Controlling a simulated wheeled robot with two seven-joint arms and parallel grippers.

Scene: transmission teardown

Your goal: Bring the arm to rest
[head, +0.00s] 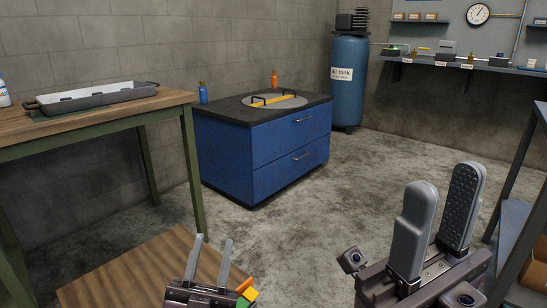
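My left gripper (212,243) is at the bottom, left of centre, with two thin grey fingers pointing up. The fingers stand apart and nothing shows between them. It appears in front of a wooden surface (135,268) low on the left. My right gripper (444,200) is large and near the camera at the lower right. Its two thick grey fingers are apart, with nothing between them. Most of both arms is outside the view.
A wooden-topped table (100,112) with a grey tray (95,98) stands at the left. A blue cabinet (250,152) with a round plate and two bottles is in the middle. A blue air tank (348,95) is behind it. Shelving (513,215) stands at the right. The concrete floor between is clear.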

